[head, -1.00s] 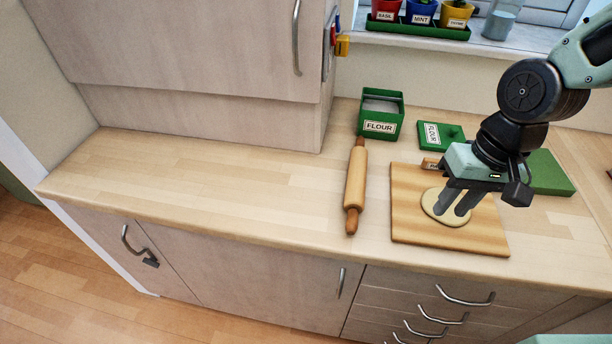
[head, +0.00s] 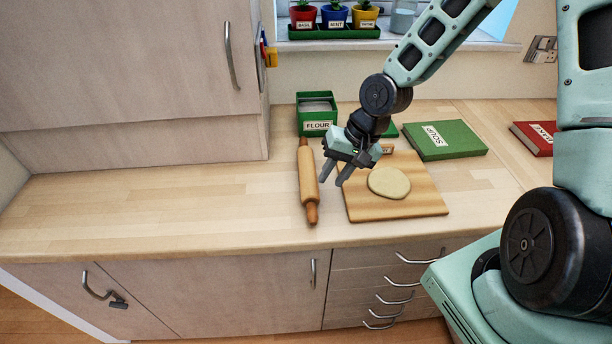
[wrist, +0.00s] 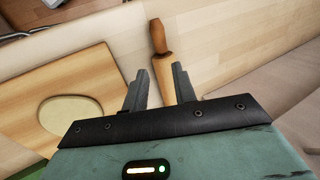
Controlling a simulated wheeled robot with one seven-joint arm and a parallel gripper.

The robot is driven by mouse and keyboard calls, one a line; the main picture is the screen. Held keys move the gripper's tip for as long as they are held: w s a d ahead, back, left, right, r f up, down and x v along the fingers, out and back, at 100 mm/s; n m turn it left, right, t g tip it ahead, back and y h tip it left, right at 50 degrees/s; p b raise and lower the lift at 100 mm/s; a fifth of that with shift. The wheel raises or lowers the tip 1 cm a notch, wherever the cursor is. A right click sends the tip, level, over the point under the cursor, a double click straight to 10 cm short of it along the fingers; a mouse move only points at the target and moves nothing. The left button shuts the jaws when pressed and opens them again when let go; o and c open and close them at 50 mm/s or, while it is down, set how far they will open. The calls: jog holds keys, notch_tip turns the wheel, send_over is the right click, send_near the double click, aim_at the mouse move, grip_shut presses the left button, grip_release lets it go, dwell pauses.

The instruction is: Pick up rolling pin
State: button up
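The wooden rolling pin (head: 308,178) lies on the worktop left of the wooden board, its length running from the flour box toward the front edge. My gripper (head: 333,181) is open and empty, above the left edge of the board and just right of the pin. In the wrist view the rolling pin (wrist: 160,55) lies beyond my open gripper (wrist: 160,85), with one handle pointing away and its body showing between the fingertips. The rest of the pin is hidden behind the gripper.
The board (head: 420,202) carries a flat round of dough (head: 389,183). An open green flour box (head: 317,117) stands behind the pin. A green book (head: 445,140) and a red book (head: 535,137) lie to the right. The worktop left of the pin is clear.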

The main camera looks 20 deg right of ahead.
send_over(314, 205)
jog(key=d, duration=0.2)
jog(key=f, duration=0.3)
jog(key=s+f, duration=0.1)
jog(key=f, duration=0.1)
jog(key=p+x, duration=0.1)
jog(key=x, duration=0.3)
jog(key=shift+w+a+f, duration=0.15)
jog(key=shift+a+f, duration=0.1)
jog(key=shift+f, duration=0.35)
grip_shut()
